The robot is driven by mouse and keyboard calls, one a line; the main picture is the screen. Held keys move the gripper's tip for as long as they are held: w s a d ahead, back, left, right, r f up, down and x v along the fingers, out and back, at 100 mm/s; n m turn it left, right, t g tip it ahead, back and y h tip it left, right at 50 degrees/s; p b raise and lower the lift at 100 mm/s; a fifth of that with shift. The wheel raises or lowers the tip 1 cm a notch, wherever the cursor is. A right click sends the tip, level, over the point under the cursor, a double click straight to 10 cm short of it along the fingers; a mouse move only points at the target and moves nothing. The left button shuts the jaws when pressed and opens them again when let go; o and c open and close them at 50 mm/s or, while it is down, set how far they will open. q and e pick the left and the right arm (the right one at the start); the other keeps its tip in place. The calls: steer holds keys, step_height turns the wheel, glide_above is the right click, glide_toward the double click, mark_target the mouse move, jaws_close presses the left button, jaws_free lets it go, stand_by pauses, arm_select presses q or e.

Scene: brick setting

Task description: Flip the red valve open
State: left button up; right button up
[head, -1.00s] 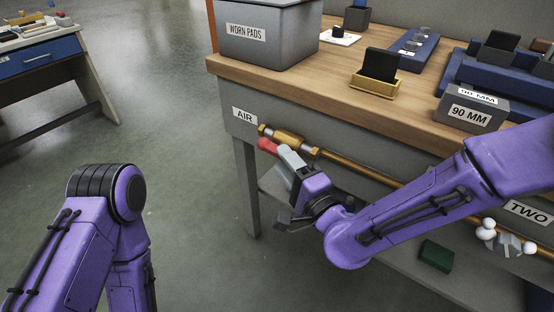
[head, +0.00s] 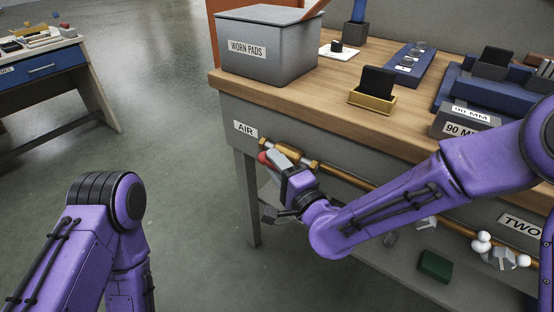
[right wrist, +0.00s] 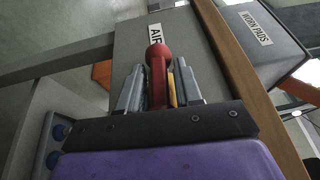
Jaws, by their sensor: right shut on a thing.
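The red valve handle (head: 264,157) sits on the brass air pipe (head: 330,170) below the AIR label (head: 245,129), at the left end of the bench front. My right gripper (head: 280,163) is shut on it and hides most of it in the head view. In the right wrist view the red handle (right wrist: 157,80), with its round knob, stands between the two grey fingers (right wrist: 160,84). The brass of the valve (right wrist: 173,90) shows beside it. My left arm is at the lower left of the head view; its gripper is out of frame.
The wooden bench top (head: 310,85) overhangs the pipe and carries the WORN PADS box (head: 266,55) and a gold tray (head: 372,98). A green block (head: 435,265) lies on the lower shelf. Floor left of the bench is clear.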

steer(key=shift+r+g+p, duration=0.3)
steer(key=shift+r+p, duration=0.1)
steer(key=shift+p, duration=0.2)
steer(key=shift+f, duration=0.4)
steer(key=o, duration=0.7)
arm_select(q)
step_height(320, 180, up, 2)
steer(key=shift+r, duration=0.15)
arm_select(e)
steer(key=shift+s+d, duration=0.1)
arm_select(q)
step_height(320, 180, up, 4)
steer(key=p, duration=0.3)
steer(key=shift+f, duration=0.25)
arm_select(e)
steer(key=v, duration=1)
steer(key=shift+s+d, duration=0.1)
steer(key=shift+s, duration=0.1)
